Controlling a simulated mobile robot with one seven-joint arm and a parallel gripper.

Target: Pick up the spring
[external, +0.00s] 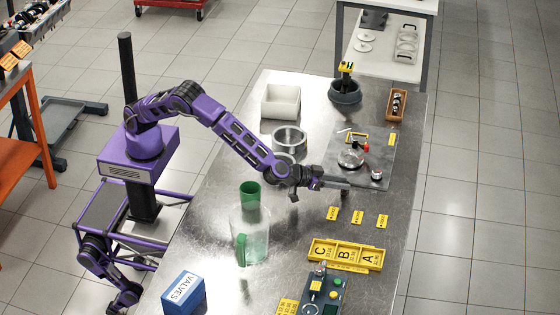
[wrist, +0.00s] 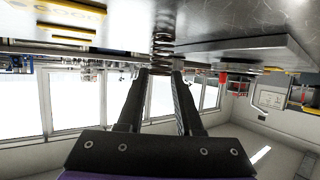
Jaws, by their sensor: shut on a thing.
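The spring (wrist: 163,38) is a metal coil. In the wrist view it stands out beyond my fingertips, its far end close to the table surface. My gripper (wrist: 160,73) is shut on the near end of the spring, one dark finger on each side. In the external view my gripper (external: 343,187) reaches low over the steel table, at the front left edge of the grey plate. The spring is too small to make out clearly there, and I cannot tell whether it still touches the table.
The grey plate (external: 385,150) beside my gripper carries a small fixture (external: 352,157). Yellow tags (external: 357,217) and a yellow A-B-C tray (external: 345,254) lie nearer the camera. A clear jar (external: 256,232) stands at left.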

